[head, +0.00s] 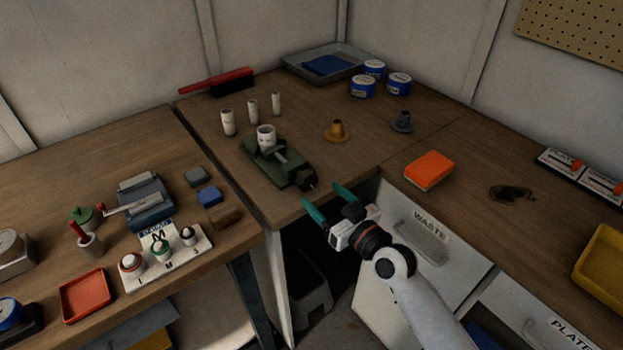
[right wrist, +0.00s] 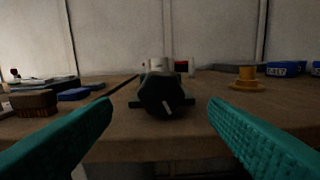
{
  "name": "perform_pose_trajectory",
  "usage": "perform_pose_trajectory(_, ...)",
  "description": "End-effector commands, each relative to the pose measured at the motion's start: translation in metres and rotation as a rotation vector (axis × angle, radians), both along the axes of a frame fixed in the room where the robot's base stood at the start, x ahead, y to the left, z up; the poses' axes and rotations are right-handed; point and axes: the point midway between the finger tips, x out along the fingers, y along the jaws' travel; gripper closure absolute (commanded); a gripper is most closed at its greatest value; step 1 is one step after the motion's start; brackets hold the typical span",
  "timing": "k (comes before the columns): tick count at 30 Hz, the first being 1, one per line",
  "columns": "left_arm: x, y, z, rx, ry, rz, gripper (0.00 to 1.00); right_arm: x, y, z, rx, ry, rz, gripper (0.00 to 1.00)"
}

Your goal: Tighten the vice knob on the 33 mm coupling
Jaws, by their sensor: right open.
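A green vice (head: 275,161) sits on the middle table with a white coupling (head: 266,138) standing upright in its jaws. Its dark knob (head: 306,181) is on the vice's near right end, by the table's front edge. My right gripper (head: 329,204) has teal fingers, is open and empty, and is in front of the knob, apart from it. In the right wrist view, the knob (right wrist: 164,96) with a pale mark lies between and beyond the two open fingers (right wrist: 160,118). The coupling (right wrist: 159,65) shows behind it. My left gripper is not in view.
Several white couplings (head: 252,108) stand behind the vice. An orange-yellow flanged piece (head: 337,131) and a grey one (head: 403,122) stand to its right. An orange block (head: 429,169) lies near the waste drawer (head: 421,235). The wood just right of the vice is clear.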

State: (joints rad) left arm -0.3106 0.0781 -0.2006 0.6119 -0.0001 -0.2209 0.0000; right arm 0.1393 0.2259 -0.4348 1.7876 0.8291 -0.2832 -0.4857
Motion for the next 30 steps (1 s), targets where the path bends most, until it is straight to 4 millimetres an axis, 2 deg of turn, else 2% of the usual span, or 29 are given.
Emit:
perform_pose_trajectory(3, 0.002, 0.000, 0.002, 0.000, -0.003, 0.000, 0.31, 0.021, 0.015, 0.002, 0.003, -0.002, -0.001, 0.31)
perform_pose_trajectory(9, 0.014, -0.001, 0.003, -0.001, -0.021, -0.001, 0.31, 0.046, 0.033, 0.000, 0.002, 0.000, 0.000, 0.31)
perform_pose_trajectory(15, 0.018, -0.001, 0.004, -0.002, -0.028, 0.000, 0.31, 0.056, 0.040, 0.000, 0.000, 0.000, -0.001, 0.31)
perform_pose_trajectory(23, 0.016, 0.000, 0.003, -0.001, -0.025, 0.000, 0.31, 0.056, 0.041, 0.000, 0.001, 0.001, -0.001, 0.31)
perform_pose_trajectory(30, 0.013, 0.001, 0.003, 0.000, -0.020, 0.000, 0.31, 0.056, 0.040, 0.000, 0.001, 0.001, -0.001, 0.69)
